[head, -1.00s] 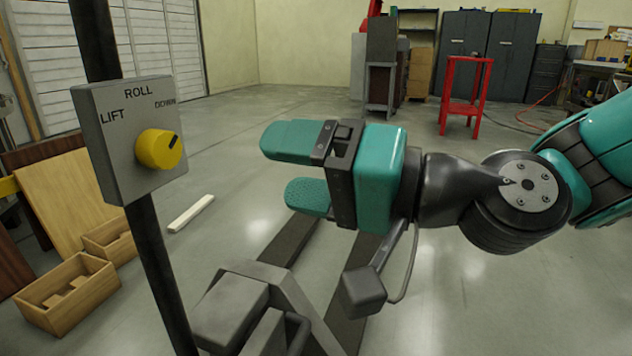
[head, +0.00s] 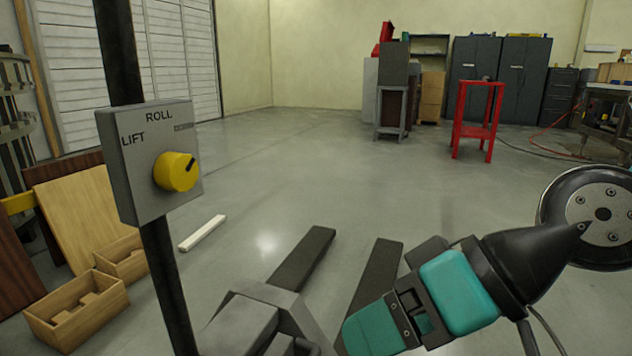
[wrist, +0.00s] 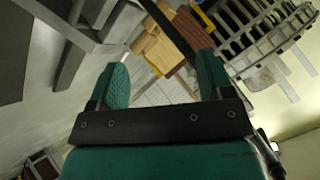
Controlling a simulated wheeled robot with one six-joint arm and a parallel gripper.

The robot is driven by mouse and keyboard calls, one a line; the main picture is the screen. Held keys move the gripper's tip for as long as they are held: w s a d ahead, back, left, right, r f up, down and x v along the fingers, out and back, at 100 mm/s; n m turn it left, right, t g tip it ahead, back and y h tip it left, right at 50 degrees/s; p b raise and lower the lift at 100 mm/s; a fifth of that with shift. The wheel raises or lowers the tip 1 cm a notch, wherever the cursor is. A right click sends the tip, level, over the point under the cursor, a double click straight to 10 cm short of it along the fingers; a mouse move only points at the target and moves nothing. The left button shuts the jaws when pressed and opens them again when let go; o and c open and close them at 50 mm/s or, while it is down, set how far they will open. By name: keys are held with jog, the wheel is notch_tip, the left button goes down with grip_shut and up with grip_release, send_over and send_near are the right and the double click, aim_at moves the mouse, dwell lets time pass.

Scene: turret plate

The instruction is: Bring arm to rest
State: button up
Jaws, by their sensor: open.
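My gripper (head: 385,335) is teal and black, low in the head view and right of the control box, tilted down to the left. Part of it runs out at the bottom edge. In the wrist view its two teal fingers (wrist: 165,85) stand wide apart with nothing between them. The grey control box (head: 128,140) with a yellow knob (head: 177,172) is on a dark post at the left. The knob's dark mark points to the upper right, toward a small label covered in blur. The gripper is well apart from the knob.
Two dark forks (head: 305,258) extend over the floor near the gripper. Wooden boxes (head: 75,310) and leaning boards lie at the left, with a white bar (head: 202,233) on the floor. A red stand (head: 478,120) and dark cabinets (head: 495,75) are at the back. The middle floor is clear.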

jog(key=s+d+f+g+h, duration=0.25)
jog(key=d+h, duration=0.25)
jog(key=d, duration=0.3)
notch_tip(320, 180, up, 38)
jog(key=p, duration=3.8)
jog(key=shift+s+f+t, duration=0.15)
jog(key=shift+s+t, duration=0.2)
jog(key=shift+s, duration=0.05)
jog(key=shift+d, duration=0.1)
